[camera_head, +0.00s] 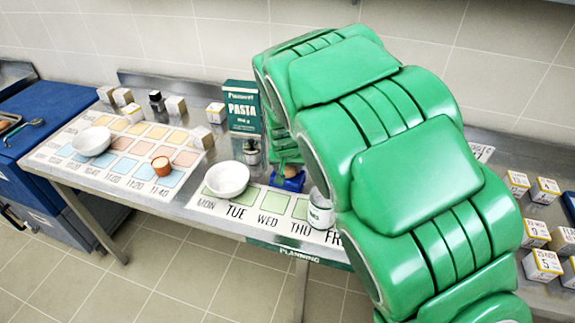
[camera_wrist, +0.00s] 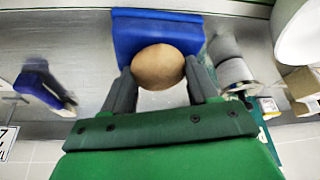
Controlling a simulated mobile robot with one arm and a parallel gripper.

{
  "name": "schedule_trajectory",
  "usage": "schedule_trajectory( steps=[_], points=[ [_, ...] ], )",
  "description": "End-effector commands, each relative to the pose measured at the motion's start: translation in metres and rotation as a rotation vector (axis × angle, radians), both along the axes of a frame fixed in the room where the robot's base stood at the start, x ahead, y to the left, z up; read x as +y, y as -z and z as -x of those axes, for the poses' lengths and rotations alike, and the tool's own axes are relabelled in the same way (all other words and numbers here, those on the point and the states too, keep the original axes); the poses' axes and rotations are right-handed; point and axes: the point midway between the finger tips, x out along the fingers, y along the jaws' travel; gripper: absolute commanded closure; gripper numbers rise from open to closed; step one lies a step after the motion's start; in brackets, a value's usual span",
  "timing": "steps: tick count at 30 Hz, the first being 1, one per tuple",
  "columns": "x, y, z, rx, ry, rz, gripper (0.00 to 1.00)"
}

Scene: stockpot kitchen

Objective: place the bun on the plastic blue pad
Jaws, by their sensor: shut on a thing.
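The round tan bun (camera_wrist: 158,68) sits between the two dark fingers of my gripper (camera_wrist: 160,72), which is shut on it. The plastic blue pad (camera_wrist: 157,22) lies just beyond and behind the bun in the wrist view. In the head view the blue pad (camera_head: 289,183) shows on the steel table, right of the white bowl, with my gripper's end just above it. My green arm hides much of the area. I cannot tell whether the bun touches the pad.
A white bowl (camera_head: 226,179) and a green pasta box (camera_head: 242,107) stand left of the pad. A white-labelled jar (camera_head: 320,208) stands close to its right. Another bowl (camera_head: 92,141) and an orange cup (camera_head: 161,166) are farther left. Small boxes (camera_head: 541,264) are at right.

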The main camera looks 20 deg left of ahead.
Motion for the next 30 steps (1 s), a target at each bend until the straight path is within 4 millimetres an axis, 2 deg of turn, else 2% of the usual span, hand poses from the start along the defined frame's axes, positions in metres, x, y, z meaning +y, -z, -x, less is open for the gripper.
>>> schedule_trajectory(
  steps=[1, 2, 6, 20, 26, 30],
  points=[
    [0.0, 0.001, 0.0, 0.001, 0.0, 0.0, 0.71],
    [0.0, 0.001, 0.0, 0.0, 0.0, 0.0, 0.37],
    [0.0, 0.001, 0.0, 0.0, 0.0, 0.0, 0.16],
    [0.0, -0.004, 0.001, 0.0, 0.0, 0.0, 0.16],
    [-0.001, -0.018, 0.006, -0.001, 0.0, 0.0, 0.16],
    [-0.003, -0.035, 0.012, -0.005, 0.0, -0.002, 0.16]
  ],
)
